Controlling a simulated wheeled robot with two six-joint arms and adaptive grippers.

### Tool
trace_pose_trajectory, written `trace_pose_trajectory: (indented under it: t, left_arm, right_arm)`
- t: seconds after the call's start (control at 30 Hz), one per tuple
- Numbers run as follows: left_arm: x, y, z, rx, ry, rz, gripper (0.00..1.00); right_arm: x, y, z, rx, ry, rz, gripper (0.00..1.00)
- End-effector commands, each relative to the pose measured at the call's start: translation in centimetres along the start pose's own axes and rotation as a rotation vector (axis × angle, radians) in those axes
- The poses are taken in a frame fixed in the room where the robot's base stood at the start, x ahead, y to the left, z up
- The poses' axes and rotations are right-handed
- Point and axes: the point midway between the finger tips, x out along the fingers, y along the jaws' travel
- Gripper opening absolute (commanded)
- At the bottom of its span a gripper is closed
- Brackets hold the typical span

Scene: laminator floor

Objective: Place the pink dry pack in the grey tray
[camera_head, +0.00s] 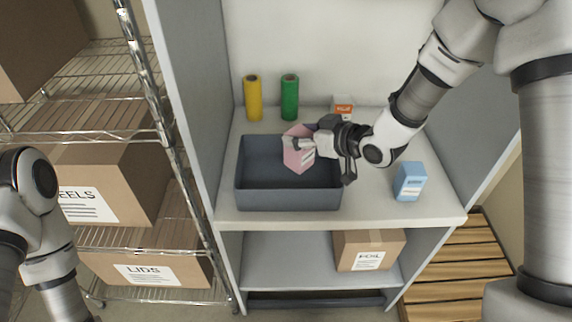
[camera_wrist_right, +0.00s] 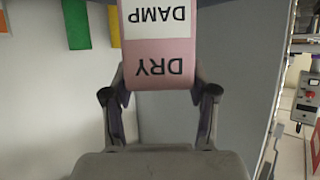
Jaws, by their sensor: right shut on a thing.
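The pink dry pack (camera_head: 298,150) is held in my right gripper (camera_head: 308,146), over the right part of the grey tray (camera_head: 288,198). In the right wrist view the pack (camera_wrist_right: 160,62) sits between the two fingers of my right gripper (camera_wrist_right: 160,95), with the words DRY and DAMP upside down on it. The tray stands on the shelf top and its visible inside is empty. I cannot tell whether the pack's lower end is below the tray's rim. Of my left arm only links show at the left edge; its gripper is out of view.
A yellow roll (camera_head: 253,98) and a green roll (camera_head: 289,98) stand behind the tray. A small orange and white box (camera_head: 342,107) is at the back. A blue pack (camera_head: 410,182) stands right of the tray. Side panels bound the shelf; a wire rack with boxes (camera_head: 110,185) is left.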

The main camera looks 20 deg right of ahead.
Motion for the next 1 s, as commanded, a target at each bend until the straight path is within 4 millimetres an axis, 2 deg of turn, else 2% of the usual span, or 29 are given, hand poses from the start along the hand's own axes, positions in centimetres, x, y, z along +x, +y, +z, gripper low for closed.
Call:
trace_pose_trajectory:
  t: [0.1, 0.43, 0.8, 0.83, 0.9, 1.0]
  left_arm:
    - [-0.4, 0.0, 0.1, 0.000, -0.001, 0.000, 0.40]
    - [-1.2, 0.0, 0.1, 0.000, -0.001, 0.000, 0.40]
    - [-0.8, 0.0, 0.0, 0.000, -0.001, 0.000, 0.40]
    - [-0.8, 0.0, 0.1, 0.000, -0.001, 0.000, 0.40]
    - [-0.9, 0.0, 0.1, 0.000, -0.001, 0.000, 0.40]
    - [-0.9, 0.0, 0.0, 0.000, -0.001, 0.000, 0.40]
  right_arm:
    - [1.1, -0.1, 2.5, 0.003, -0.007, -0.002, 0.14]
    - [3.6, 0.0, 7.6, 0.001, -0.004, -0.001, 0.14]
    - [4.1, 0.0, 8.6, -0.001, -0.002, 0.000, 0.14]
    - [4.0, 0.0, 8.6, -0.001, -0.002, -0.001, 0.61]
    - [4.0, 0.0, 8.5, -0.001, -0.002, 0.000, 0.83]
    - [4.0, 0.0, 8.4, -0.001, -0.002, -0.001, 0.83]
